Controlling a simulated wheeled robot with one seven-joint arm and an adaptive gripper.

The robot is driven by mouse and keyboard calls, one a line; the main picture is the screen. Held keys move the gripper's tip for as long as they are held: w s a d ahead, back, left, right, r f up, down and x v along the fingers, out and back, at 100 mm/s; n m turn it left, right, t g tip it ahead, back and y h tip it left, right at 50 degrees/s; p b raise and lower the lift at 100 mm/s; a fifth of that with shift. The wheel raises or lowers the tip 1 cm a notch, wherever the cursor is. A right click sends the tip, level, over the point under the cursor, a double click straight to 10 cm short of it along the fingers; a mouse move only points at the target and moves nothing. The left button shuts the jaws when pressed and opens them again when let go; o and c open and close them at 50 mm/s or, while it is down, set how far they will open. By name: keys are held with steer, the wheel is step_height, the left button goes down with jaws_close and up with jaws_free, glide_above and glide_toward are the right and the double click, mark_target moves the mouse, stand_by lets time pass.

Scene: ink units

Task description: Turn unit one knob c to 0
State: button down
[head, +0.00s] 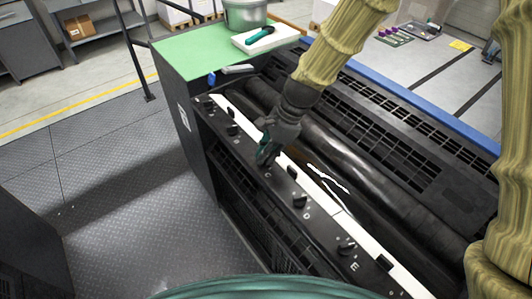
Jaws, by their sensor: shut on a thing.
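The ink unit (335,215) is a long black machine with a row of dark knobs along its front panel. My gripper (264,160) reaches down to the panel near its middle and is shut on knob c, which the fingers largely hide. The knob's pointer and setting cannot be read. A knob (299,200) to the lower right has a mark like D by it, and another knob (345,245) further along has a mark like E. One more knob (233,130) sits to the upper left of my gripper.
A green-topped cabinet (190,60) at the far end carries a metal pot (246,14) and a white tray (268,38) with a teal-handled tool. Dark rollers (340,150) lie behind the panel. The tread-plate floor (120,190) at left is clear.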

steer(key=shift+n+p, duration=0.4)
steer(key=shift+p, duration=0.05)
steer(key=n+p, duration=0.1)
steer(key=n+g+p, duration=0.1)
steer(key=n, duration=0.1)
steer(key=shift+w+r+h, duration=0.15)
steer(key=shift+w+h, duration=0.05)
steer(key=shift+h, duration=0.2)
steer(key=n, duration=0.1)
steer(key=n+g+h+p, duration=0.1)
steer(key=n, duration=0.1)
steer(key=n+p, duration=0.1)
steer(key=n, duration=0.1)
steer(key=shift+w+a+g, duration=0.25)
steer(key=shift+a+g, duration=0.05)
steer(key=shift+g, duration=0.1)
steer(key=n, duration=0.2)
steer(key=n+h, duration=0.1)
steer(key=n, duration=0.1)
steer(key=n+h, duration=0.1)
steer(key=shift+a+n+g+p, duration=0.25)
steer(key=shift+n+g+p, duration=0.15)
steer(key=n, duration=0.1)
steer(key=n+h, duration=0.1)
steer(key=n, duration=0.1)
steer(key=n+h, duration=0.1)
steer(key=n, duration=0.1)
steer(key=shift+a+f, duration=0.2)
steer(key=shift+a, duration=0.05)
steer(key=shift+n+h, duration=0.3)
